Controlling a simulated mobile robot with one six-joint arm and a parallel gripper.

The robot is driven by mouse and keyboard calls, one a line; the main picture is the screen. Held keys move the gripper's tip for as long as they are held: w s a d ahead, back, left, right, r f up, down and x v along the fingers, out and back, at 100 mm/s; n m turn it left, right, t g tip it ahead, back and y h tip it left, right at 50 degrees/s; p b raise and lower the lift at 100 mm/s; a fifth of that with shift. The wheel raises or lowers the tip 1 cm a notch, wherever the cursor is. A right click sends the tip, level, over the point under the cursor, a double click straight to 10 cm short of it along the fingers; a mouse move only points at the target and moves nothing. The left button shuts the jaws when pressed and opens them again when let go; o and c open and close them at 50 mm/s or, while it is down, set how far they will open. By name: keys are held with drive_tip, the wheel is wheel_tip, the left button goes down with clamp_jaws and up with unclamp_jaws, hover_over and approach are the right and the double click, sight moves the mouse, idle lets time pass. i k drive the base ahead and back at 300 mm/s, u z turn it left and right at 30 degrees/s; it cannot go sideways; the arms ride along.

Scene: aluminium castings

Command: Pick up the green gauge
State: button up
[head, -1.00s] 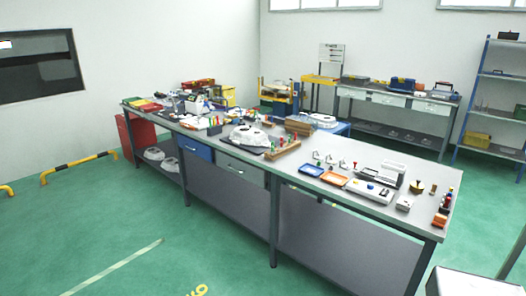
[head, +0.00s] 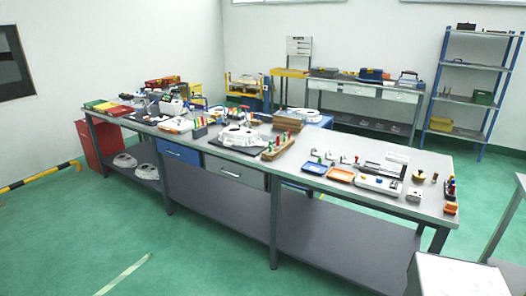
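A wooden rack (head: 277,151) stands on the long workbench (head: 335,195), right of a cast housing. It holds several small upright gauges with coloured handles, red and green among them. Small green spots show at the rack, but at this size I cannot tell which single piece is the green gauge. My gripper is not in view.
A white casting (head: 238,135) sits on a dark mat left of the rack. A blue tray (head: 314,168) and an orange tray (head: 341,175) lie to its right. A blue shelf unit (head: 447,80) stands at the back right. Green floor in front is clear.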

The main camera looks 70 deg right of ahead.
sight(270, 150)
drive_tip(key=z, duration=0.2)
drive_tip(key=i, duration=0.75)
drive_tip(key=z, duration=0.5)
drive_tip(key=i, duration=0.8)
drive_tip(key=z, duration=0.7)
drive_tip(key=i, duration=0.85)
drive_tip(key=z, duration=0.6)
drive_tip(key=i, duration=0.9)
drive_tip(key=z, duration=0.3)
